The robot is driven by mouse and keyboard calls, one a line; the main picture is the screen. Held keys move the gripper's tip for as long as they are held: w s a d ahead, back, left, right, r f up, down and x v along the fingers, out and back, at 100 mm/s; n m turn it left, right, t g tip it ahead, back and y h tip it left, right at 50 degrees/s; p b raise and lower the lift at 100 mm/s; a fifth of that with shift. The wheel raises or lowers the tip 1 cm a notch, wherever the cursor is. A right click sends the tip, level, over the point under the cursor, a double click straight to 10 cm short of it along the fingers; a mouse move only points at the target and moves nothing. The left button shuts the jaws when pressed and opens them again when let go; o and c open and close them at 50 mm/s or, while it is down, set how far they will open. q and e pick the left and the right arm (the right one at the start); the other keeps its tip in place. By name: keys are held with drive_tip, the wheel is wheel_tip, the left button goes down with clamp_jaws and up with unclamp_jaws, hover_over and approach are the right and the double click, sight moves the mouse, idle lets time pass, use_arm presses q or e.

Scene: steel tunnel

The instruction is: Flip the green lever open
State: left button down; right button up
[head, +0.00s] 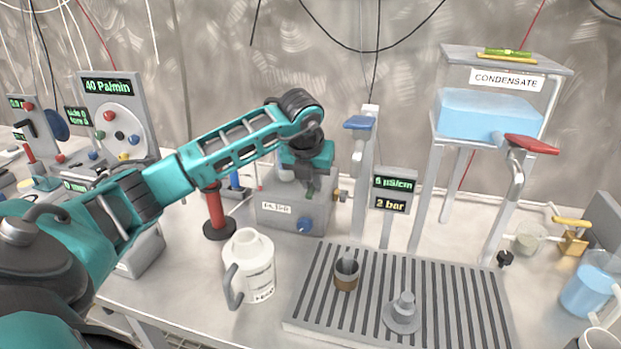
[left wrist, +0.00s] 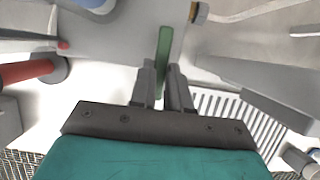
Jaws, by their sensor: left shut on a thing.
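The green lever (left wrist: 164,48) shows in the left wrist view as a flat upright bar. My left gripper (left wrist: 163,72) is shut on it, with one finger on each side and part of the bar extending beyond the fingertips. In the head view my left gripper (head: 311,188) is at the top of the grey filter box (head: 285,212). There the lever is mostly hidden by the gripper, so its angle is hard to tell. My right gripper is in neither view.
A ribbed drain tray (head: 455,300) with a small cup (head: 346,275) lies in front. A display post (head: 392,195) and the condensate stand (head: 490,62) rise to the right.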

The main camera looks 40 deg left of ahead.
use_arm(q)
drive_tip(key=c, duration=1.1)
unclamp_jaws()
drive_tip(key=v, duration=1.3)
